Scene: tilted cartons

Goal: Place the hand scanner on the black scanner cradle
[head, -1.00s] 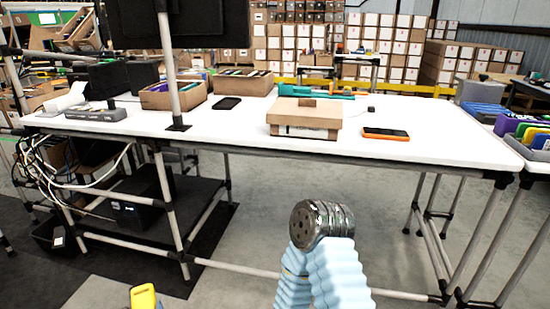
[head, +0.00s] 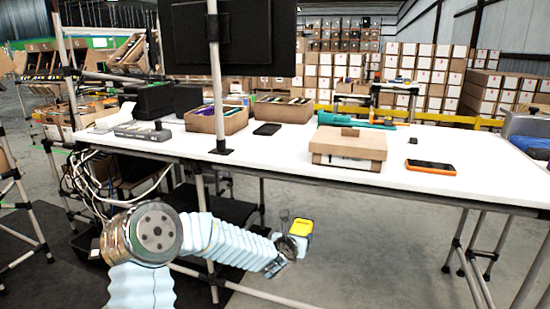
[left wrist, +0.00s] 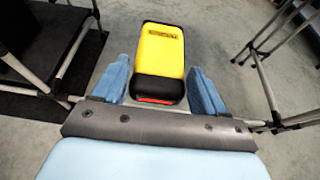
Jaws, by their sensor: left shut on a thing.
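The yellow and black hand scanner (head: 301,228) is in front of the white table and below its top. It also shows in the left wrist view (left wrist: 160,58), between two blue fingers. My left gripper (head: 288,247) is shut on the scanner; the wrist view shows the fingers (left wrist: 160,84) on both sides of its dark end. I cannot single out the black scanner cradle with certainty. A flat black item (head: 267,129) lies mid-table, and a grey device with a black knob (head: 143,131) sits at the left. My right gripper is not in view.
The white table (head: 400,183) carries a closed carton (head: 348,147), an orange-edged phone (head: 431,167) and open cardboard bins (head: 217,122). A pole (head: 214,80) with a dark monitor (head: 232,35) rises at its front edge. Table legs and a lower shelf stand below.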

